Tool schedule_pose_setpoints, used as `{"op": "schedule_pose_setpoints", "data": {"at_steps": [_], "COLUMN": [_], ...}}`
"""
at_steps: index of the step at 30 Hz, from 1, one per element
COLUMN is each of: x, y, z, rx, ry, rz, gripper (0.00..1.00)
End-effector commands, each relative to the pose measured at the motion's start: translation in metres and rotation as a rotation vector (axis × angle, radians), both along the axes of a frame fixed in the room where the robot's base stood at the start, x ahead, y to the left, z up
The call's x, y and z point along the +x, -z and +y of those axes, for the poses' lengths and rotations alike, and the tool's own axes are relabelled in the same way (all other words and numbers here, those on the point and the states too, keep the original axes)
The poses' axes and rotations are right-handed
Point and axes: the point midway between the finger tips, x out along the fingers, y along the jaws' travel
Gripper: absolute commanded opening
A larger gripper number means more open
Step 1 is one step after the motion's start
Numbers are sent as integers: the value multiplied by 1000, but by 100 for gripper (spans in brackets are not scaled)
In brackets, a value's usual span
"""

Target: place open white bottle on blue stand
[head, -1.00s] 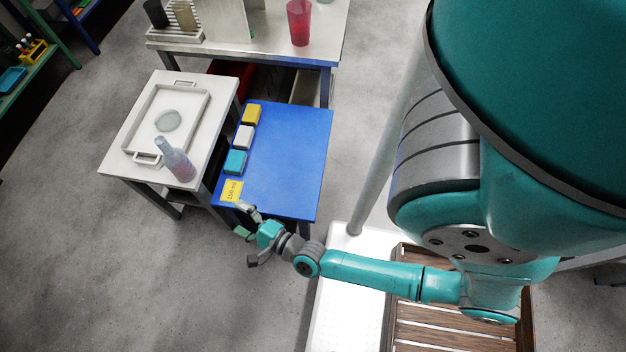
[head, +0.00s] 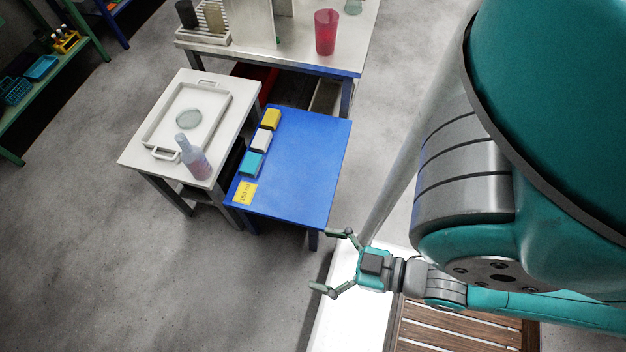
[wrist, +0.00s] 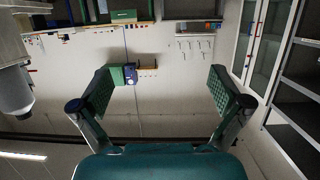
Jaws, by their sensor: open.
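My gripper (head: 322,260) is open and empty, off the stand's near edge and apart from both stand and bottle. In the wrist view my gripper (wrist: 160,90) shows spread fingers with nothing between them. The bottle and stand do not show there.
Yellow, white and teal blocks and a yellow label (head: 245,193) line the stand's left edge. A bench (head: 300,55) with a red cup (head: 326,32) stands behind.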

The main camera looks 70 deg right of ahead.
Motion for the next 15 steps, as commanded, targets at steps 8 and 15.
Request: {"op": "schedule_pose_setpoints", "data": {"at_steps": [8,15], "x": [2,32], "y": [2,40], "z": [0,-8], "rx": [-8,-8], "ry": [0,42], "rz": [-4,-64], "gripper": [100,100]}}
